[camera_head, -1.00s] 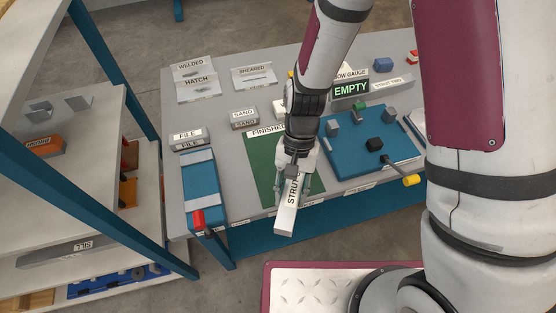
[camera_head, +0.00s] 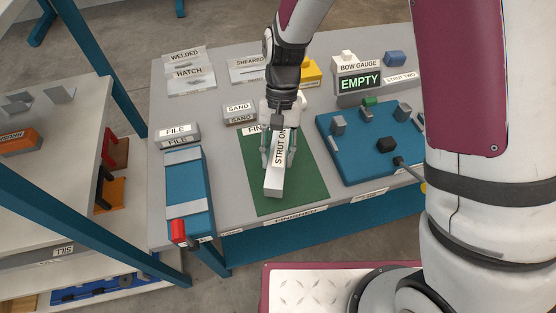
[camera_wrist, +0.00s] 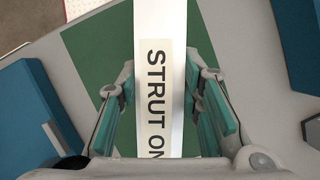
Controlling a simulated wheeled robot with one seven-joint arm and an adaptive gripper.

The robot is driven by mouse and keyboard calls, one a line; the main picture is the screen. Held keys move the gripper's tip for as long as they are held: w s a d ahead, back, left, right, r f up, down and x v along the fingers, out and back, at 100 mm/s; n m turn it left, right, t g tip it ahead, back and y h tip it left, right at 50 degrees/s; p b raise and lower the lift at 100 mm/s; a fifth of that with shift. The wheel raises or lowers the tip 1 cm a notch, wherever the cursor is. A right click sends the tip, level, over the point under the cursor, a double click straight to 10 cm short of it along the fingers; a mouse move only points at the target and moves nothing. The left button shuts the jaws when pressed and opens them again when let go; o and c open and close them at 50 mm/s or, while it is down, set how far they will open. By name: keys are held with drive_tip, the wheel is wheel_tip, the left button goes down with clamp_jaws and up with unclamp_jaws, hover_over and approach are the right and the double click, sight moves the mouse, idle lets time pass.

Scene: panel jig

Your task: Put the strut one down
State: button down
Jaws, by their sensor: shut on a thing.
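Strut one (camera_head: 273,180) is a long light-grey bar with a white label reading "STRUT ON…". My gripper (camera_head: 278,155) is shut on it, with a finger on each side. The strut is over the green mat (camera_head: 308,192) marked FINISHED; I cannot tell whether it touches the mat. In the wrist view, the strut (camera_wrist: 160,25) runs up the middle between the teal-padded fingers of my gripper (camera_wrist: 160,95), with the green mat (camera_wrist: 90,50) below. The far end of the strut is hidden by my gripper in the head view.
A blue jig plate (camera_head: 350,165) with grey blocks stands right of the mat. A blue clamp fixture (camera_head: 188,205) with a red end stands left. FILE (camera_head: 178,135) and SAND (camera_head: 240,112) blocks lie behind. The bow gauge (camera_head: 360,84) reads EMPTY. Bare mat shows around the strut.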

sight(281, 136)
drive_tip(key=shift+w, duration=0.25)
drive_tip(key=shift+f+b, duration=1.2)
drive_tip(key=shift+f, duration=0.5)
drive_tip(key=shift+f, duration=0.2)
drive_tip(key=c, duration=1.1)
unclamp_jaws()
drive_tip(key=v, duration=1.2)
drive_tip(key=shift+a, duration=0.1)
drive_tip(key=shift+r, duration=0.2)
